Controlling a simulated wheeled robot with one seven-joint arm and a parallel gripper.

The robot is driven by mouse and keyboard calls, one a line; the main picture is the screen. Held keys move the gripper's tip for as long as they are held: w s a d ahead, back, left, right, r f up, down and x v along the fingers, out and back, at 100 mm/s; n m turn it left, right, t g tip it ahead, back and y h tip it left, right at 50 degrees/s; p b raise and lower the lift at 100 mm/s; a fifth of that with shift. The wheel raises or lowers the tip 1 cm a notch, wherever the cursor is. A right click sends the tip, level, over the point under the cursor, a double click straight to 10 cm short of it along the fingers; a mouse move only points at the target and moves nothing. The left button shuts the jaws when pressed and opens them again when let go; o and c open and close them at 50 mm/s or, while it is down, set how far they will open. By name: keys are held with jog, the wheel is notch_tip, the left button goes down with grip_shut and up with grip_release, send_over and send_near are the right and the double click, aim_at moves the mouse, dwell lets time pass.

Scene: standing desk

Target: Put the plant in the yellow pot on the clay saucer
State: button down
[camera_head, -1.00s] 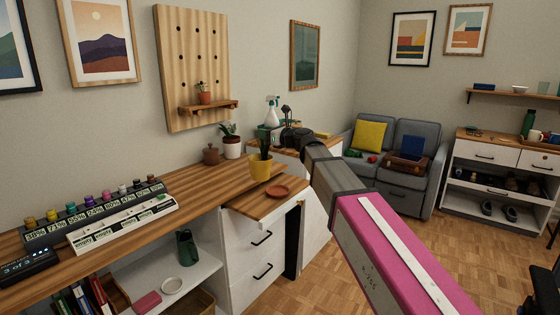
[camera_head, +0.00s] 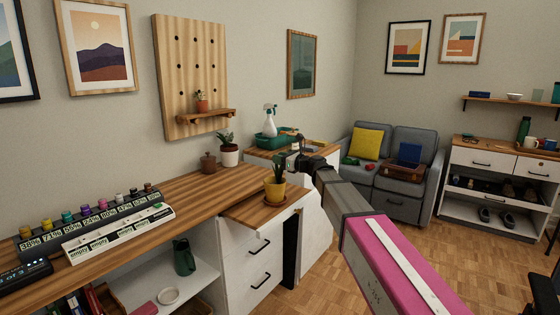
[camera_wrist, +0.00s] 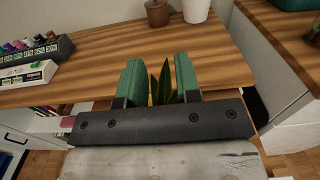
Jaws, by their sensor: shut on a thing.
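The plant in the yellow pot (camera_head: 274,190) stands upright at the right end of the wooden desk. The clay saucer (camera_head: 275,204) shows only as a thin reddish rim below the pot, which hides the rest. The pot is over the saucer; I cannot tell whether it is bearing its full weight there. My gripper, seen in the wrist view (camera_wrist: 159,66), has its green fingers on both sides of the plant's leaves (camera_wrist: 162,83) and is shut on the plant. A bit of yellow pot shows between the fingers, and the saucer is hidden there.
A row of labelled bottles (camera_head: 92,222) is at the left. A green tray (camera_head: 270,140) with a spray bottle (camera_head: 270,119) sits beyond.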

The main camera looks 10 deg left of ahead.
jog(key=shift+f, duration=0.2)
jog(key=c, duration=0.8)
grip_release()
jog(key=shift+f, duration=0.1)
jog(key=v, duration=1.2)
jog(key=s+d+f+n+g+h, duration=0.1)
jog(key=s+d+f+n+h, duration=0.3)
jog(key=f, duration=0.4)
jog(key=s+d+f+n+g+h, duration=0.1)
jog(key=s+d+f+n+h, duration=0.1)
jog(key=d+f+n, duration=0.35)
jog(key=s+d+f+n+g+h, duration=0.1)
jog(key=s+d+f+n+h, duration=0.15)
jog(key=d+f, duration=0.6)
jog(key=s+d+f+n+g+h, duration=0.4)
jog(key=s+d+f+n+h, duration=0.4)
jog(key=s+d+f, duration=0.5)
jog(key=d+f+n, duration=0.2)
jog(key=d, duration=0.1)
jog(key=shift+s+f, duration=0.25)
jog(key=shift+f, duration=0.1)
